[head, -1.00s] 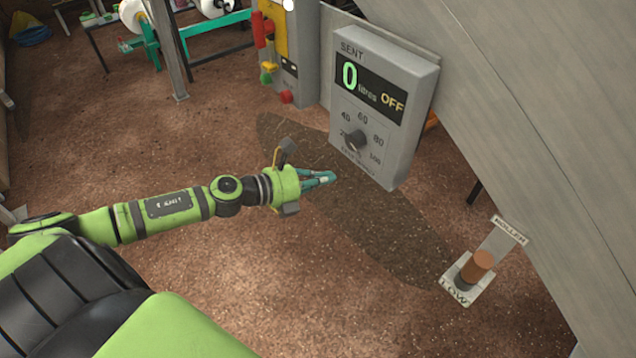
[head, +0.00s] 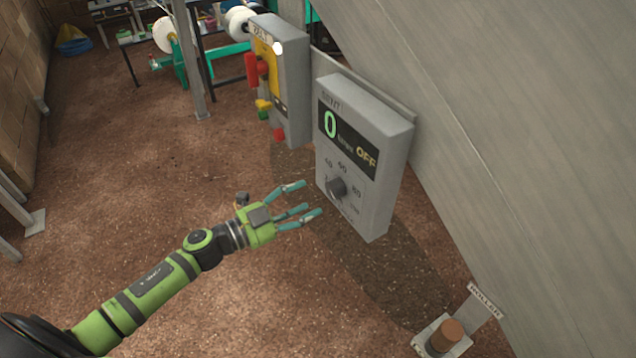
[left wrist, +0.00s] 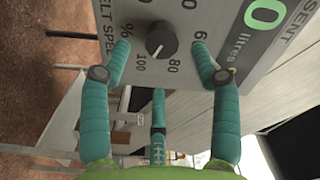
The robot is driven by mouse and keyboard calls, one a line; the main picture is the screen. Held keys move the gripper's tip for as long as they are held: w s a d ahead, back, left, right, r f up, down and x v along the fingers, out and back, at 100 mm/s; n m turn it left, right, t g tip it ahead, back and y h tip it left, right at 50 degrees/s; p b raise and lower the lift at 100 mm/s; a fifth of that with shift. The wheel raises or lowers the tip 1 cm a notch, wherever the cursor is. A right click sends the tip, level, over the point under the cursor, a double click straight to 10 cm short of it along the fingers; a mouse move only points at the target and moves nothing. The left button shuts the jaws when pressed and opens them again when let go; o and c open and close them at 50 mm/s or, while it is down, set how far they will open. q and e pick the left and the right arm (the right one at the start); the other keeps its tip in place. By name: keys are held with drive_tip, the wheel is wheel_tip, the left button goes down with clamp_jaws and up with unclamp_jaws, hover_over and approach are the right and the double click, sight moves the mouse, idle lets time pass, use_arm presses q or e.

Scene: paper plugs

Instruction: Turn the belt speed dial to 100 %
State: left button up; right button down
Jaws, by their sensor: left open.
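The belt speed dial (head: 337,188) is a dark round knob low on a grey control box (head: 372,212) with a green "0" and "OFF" display. In the left wrist view the dial (left wrist: 161,40) sits beyond my fingers, with the marks 60, 80 and 100 and the words "BELT SPEED" around it. I cannot tell for sure which mark its pointer is at. My left gripper (head: 300,205) is open and empty, its teal fingers spread just left of the box. In the left wrist view its fingers (left wrist: 160,85) spread around the dial's outline, apart from it. My right gripper is not in view.
A second box (head: 290,95) with a yellow panel and red, yellow and green controls hangs behind to the left. A large grey curved wall (head: 500,130) rises on the right. Brown floor is open at left.

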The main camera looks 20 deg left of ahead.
sight(329, 190)
use_arm(q)
drive_tip(key=p+x, duration=0.1)
drive_tip(key=x, duration=0.2)
drive_tip(key=shift+w+d+r, duration=0.15)
drive_tip(key=shift+w+r, duration=0.05)
drive_tip(key=shift+x, duration=1.05)
drive_tip(key=shift+w+d+f, duration=0.2)
drive_tip(key=shift+w+d, duration=0.1)
drive_tip(key=shift+w, duration=0.05)
drive_tip(key=c, duration=0.9)
drive_tip(key=shift+c, duration=0.5)
drive_tip(key=o, duration=1)
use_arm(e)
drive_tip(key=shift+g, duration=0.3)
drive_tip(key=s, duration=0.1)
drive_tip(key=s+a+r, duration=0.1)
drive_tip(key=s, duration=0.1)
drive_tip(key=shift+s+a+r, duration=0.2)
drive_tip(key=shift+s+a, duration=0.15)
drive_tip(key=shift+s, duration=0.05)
